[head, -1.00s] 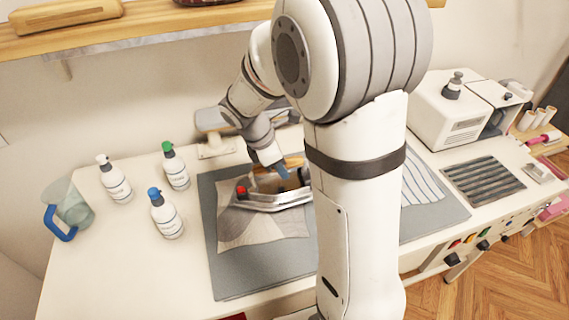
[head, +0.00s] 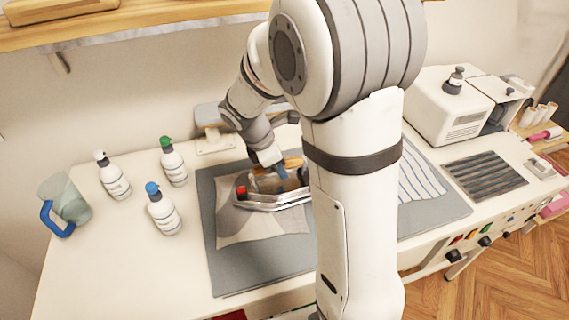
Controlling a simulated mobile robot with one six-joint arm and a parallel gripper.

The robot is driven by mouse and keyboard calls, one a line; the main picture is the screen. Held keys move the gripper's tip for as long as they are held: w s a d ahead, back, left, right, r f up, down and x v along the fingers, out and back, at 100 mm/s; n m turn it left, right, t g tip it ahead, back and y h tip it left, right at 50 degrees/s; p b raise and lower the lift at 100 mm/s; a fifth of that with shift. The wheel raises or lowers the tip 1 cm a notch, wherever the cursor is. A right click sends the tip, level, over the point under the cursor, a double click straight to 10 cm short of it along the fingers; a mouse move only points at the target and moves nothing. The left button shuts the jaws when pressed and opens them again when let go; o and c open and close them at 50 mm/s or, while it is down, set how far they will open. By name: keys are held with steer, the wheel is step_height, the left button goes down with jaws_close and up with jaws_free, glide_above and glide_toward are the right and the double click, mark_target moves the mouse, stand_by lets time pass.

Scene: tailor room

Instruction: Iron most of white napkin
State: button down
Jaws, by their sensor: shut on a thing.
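The white napkin (head: 240,228) lies flat on the grey ironing mat (head: 232,272), left of my arm. It looks light at the left and front and darker grey around the iron. The iron (head: 272,203), silver with a red knob and a wooden handle, rests on the napkin's back part. My gripper (head: 285,172) is shut on the iron's handle from above. My fingers are small and partly hidden by the iron. My arm hides the napkin's right side.
A striped cloth (head: 420,182) lies right of my arm. A dark ribbed plate (head: 484,175) and a white machine (head: 450,108) are farther right. A wooden shelf (head: 150,25) hangs above.

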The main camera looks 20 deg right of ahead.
steer(key=shift+f+b, duration=0.35)
steer(key=shift+f, duration=0.15)
steer(key=s, duration=0.9)
steer(key=shift+s, duration=0.35)
stand_by(1.4)
steer(key=shift+w, duration=0.15)
stand_by(0.4)
steer(key=shift+w+p, duration=1.1)
steer(key=shift+w, duration=3.6)
steer(key=shift+w, duration=0.1)
steer(key=w+p, duration=0.3)
steer(key=w, duration=0.6)
steer(key=shift+w, duration=0.35)
